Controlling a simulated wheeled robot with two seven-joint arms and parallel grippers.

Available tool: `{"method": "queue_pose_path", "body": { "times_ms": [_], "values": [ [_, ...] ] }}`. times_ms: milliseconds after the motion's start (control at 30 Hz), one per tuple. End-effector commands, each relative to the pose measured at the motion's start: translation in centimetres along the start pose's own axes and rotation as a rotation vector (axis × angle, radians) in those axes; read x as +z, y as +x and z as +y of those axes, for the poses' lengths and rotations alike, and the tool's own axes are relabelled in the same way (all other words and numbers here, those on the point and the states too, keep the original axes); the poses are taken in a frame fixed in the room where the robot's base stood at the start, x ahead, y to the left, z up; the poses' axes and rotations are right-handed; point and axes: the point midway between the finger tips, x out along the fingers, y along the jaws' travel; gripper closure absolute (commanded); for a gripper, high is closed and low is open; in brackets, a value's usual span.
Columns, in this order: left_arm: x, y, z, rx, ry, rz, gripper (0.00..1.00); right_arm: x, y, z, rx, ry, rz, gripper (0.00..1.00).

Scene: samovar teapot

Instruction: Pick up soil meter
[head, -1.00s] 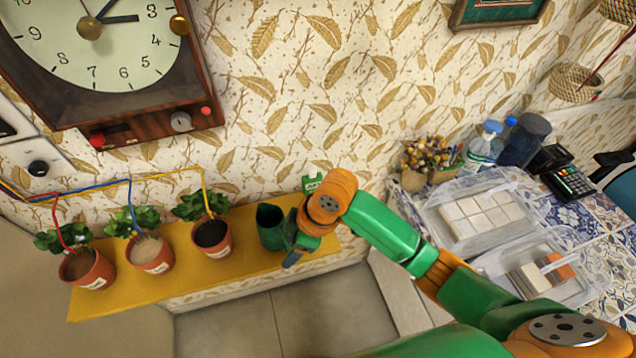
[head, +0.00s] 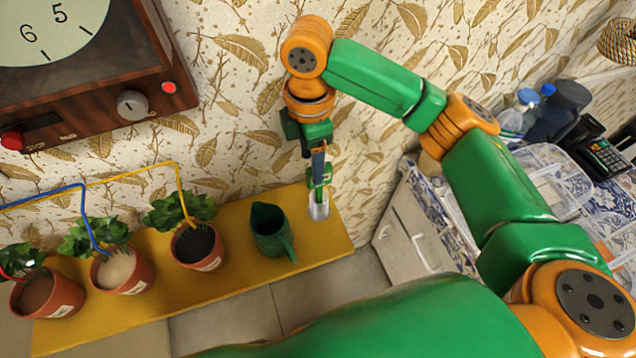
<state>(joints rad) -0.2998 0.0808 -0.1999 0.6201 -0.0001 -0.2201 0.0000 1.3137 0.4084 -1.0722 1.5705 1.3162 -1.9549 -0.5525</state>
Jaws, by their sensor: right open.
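The soil meter (head: 320,189) is a green, slim device standing in a small clear cup (head: 318,208) at the right end of the yellow shelf. My right gripper (head: 318,168) points down from above, right at the meter's upper part. Its jaws are open, with the fingers partly overlapping the meter's head in the picture; whether they touch it I cannot tell. The meter's lower part sits inside the cup. My left gripper is out of the picture.
A dark green pitcher (head: 270,230) stands on the yellow shelf (head: 240,265) just left of the cup. Three potted plants with wires, the nearest a dark-soil pot (head: 197,247), stand further left. The patterned wall is close behind. A clock (head: 90,70) hangs upper left.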

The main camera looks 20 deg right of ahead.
Motion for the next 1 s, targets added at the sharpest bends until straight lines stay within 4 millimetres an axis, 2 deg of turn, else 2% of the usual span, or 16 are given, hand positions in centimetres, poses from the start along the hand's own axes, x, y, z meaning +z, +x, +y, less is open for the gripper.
{"method": "queue_pose_path", "body": {
  "times_ms": [267, 400, 633, 800, 867, 1000],
  "values": [
    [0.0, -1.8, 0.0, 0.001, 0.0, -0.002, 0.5, 1.5, 4.1, 0.0, -0.006, 0.003, -0.002, 0.4],
    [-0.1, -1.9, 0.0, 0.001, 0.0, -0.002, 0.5, 1.5, 6.4, 0.1, -0.001, -0.001, 0.0, 0.4],
    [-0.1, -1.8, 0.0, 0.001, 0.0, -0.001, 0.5, 1.5, 6.8, 0.1, 0.001, -0.001, 0.0, 0.4],
    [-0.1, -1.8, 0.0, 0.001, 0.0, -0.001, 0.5, 1.5, 6.8, 0.1, 0.001, -0.001, 0.0, 0.86],
    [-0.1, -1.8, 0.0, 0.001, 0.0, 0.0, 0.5, 1.5, 6.8, 0.1, 0.001, -0.001, 0.0, 1.0],
    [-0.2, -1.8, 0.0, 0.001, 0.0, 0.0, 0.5, 1.5, 6.8, 0.1, 0.001, -0.001, 0.0, 1.0]
  ]
}}
